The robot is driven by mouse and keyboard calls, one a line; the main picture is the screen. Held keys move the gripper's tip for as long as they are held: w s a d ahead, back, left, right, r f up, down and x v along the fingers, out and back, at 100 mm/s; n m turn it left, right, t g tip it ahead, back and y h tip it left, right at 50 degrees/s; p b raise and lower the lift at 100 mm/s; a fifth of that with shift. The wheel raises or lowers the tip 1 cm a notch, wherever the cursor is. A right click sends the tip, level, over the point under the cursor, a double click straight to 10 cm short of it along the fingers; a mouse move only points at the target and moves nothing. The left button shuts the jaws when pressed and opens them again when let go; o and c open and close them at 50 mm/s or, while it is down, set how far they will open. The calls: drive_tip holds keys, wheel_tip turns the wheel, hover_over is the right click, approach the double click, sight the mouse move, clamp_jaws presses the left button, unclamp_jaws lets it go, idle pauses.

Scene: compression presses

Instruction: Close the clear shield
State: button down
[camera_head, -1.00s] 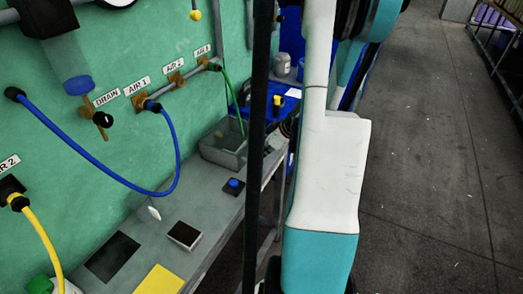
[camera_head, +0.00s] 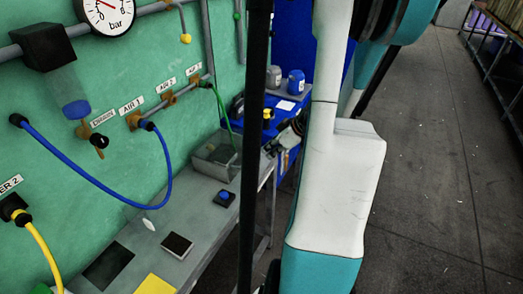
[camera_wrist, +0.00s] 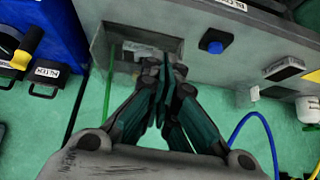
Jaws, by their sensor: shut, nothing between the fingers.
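A grey, open-topped box (camera_head: 215,157) with partly see-through-looking walls stands on the bench at its far end. It also shows in the wrist view (camera_wrist: 104,48), just beyond my fingertips. I cannot make out a separate clear shield or tell its position. My gripper (camera_wrist: 165,75) is shut and empty, with its fingertips overlapping the box's opening in the wrist view. Whether they touch the box cannot be told. In the head view my gripper (camera_head: 284,140) is small and dark, right of the box, partly hidden by the black post and my arm.
A blue button (camera_head: 225,195) sits on the grey bench near the box. A green hose (camera_head: 219,105) hangs down to the box and a blue hose (camera_head: 90,179) loops along the green wall. A black post (camera_head: 252,180) blocks part of the view. Blue containers stand behind.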

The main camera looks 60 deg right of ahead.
drive_tip(key=g, duration=0.3)
approach(246, 161)
drive_tip(key=b+x, duration=0.1)
drive_tip(key=x, duration=0.1)
drive_tip(key=w+b+x, duration=0.1)
drive_tip(key=b+x, duration=0.2)
drive_tip(key=x, duration=0.1)
drive_tip(key=shift+w+f, duration=0.1)
drive_tip(key=shift+w, duration=0.2)
drive_tip(key=shift+f, duration=0.1)
idle(0.4)
drive_tip(key=f+b, duration=0.2)
drive_tip(key=f, duration=0.1)
drive_tip(key=f+b, duration=0.1)
drive_tip(key=shift+s+f, duration=0.25)
drive_tip(key=shift+f, duration=0.05)
drive_tip(key=shift+r, duration=0.15)
